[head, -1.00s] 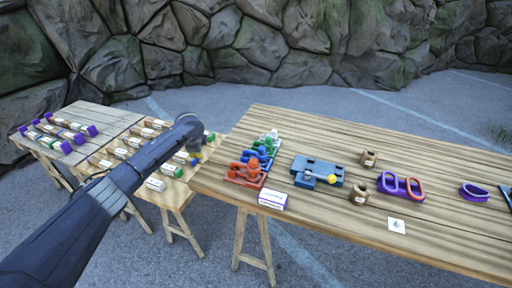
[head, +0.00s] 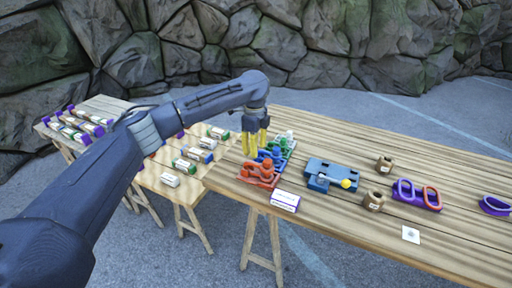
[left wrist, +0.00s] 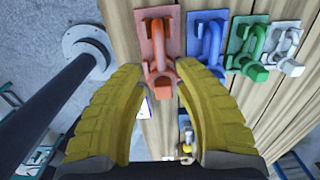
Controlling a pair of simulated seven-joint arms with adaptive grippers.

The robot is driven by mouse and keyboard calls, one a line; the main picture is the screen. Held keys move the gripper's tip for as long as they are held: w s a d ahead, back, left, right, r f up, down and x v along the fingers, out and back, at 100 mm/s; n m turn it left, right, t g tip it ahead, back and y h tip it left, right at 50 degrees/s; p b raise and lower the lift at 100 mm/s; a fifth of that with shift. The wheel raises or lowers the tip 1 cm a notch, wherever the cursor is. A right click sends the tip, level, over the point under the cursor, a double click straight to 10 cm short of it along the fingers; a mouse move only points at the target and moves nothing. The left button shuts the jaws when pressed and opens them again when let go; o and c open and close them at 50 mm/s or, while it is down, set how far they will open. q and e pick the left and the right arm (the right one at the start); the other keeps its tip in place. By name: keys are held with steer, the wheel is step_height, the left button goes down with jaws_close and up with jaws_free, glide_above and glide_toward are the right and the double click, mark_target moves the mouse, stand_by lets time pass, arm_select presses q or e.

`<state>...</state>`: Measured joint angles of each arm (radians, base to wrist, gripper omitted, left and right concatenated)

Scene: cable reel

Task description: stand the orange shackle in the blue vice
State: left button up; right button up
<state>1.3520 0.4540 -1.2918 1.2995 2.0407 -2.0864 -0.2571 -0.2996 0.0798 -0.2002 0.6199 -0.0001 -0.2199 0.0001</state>
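The orange shackle (head: 258,173) lies on its orange base at the near left corner of the big table, nearest in a row of coloured shackles. In the left wrist view the orange shackle (left wrist: 158,62) shows ahead, between the finger lines. My left gripper (head: 255,148) hangs fingers down over the shackle row; its yellow fingers (left wrist: 162,100) are open and empty. The exact gap to the shackle cannot be told. The blue vice (head: 331,173) stands to the right on the table, with a yellow ball on its handle. My right gripper is not in view.
Blue (head: 270,157), green (head: 277,146) and white shackles stand close behind the orange one. A purple-edged label box (head: 285,201) lies in front. Brown pots (head: 375,199) and a purple holder with rings (head: 417,194) are right of the vice. A side table (head: 170,170) holds several small boxes.

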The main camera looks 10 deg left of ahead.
mark_target(255, 162)
arm_select(q)
steer(key=shift+f, duration=3.8)
steer(key=shift+o, duration=0.2)
jaws_close()
steer(key=shift+r, duration=2.55)
